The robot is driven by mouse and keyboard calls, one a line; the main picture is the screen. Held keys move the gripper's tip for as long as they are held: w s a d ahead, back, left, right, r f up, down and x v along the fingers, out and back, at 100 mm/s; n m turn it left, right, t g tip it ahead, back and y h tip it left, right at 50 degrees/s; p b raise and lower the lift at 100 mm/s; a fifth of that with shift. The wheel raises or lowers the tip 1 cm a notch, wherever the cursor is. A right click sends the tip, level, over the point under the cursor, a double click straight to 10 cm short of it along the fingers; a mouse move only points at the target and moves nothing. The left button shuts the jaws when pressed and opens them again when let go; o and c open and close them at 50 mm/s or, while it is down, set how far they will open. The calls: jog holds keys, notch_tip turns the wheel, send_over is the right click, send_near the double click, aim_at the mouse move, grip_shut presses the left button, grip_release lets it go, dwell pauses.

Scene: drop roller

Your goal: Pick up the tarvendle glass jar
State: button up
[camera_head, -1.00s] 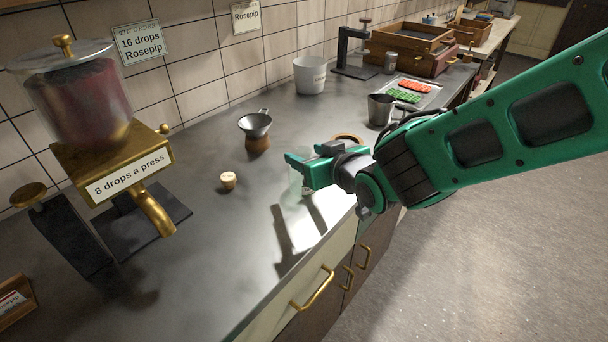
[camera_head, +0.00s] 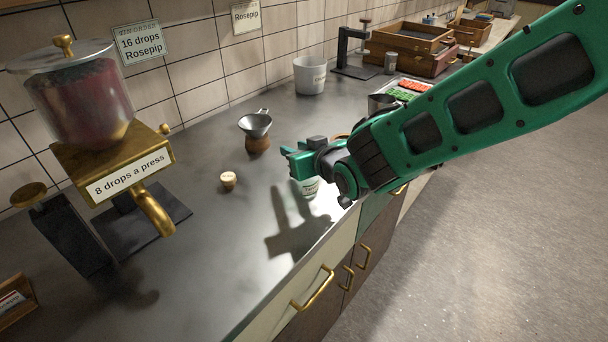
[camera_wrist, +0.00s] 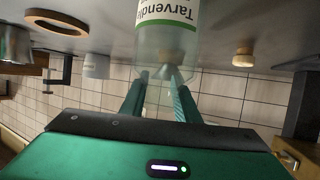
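The tarvendle glass jar (camera_head: 310,187) stands on the counter near its front edge, partly hidden by my gripper in the head view. In the wrist view, which is upside down, the clear jar (camera_wrist: 165,35) shows its white and green label at top centre. My gripper (camera_head: 296,160) is at the jar's upper part, very close to it. In the wrist view its two fingers (camera_wrist: 158,75) are apart, with a gap between the tips, and overlap the jar's clear glass. I cannot tell whether they touch it.
A small cream and wooden piece (camera_head: 228,180) and a metal funnel on a wooden stand (camera_head: 257,130) are left of the jar. A brass dispenser (camera_head: 110,150) stands far left. A metal cup (camera_head: 380,104) is partly behind my arm.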

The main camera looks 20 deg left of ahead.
jog(key=shift+f, duration=0.1)
grip_shut()
jog(key=shift+d, duration=0.1)
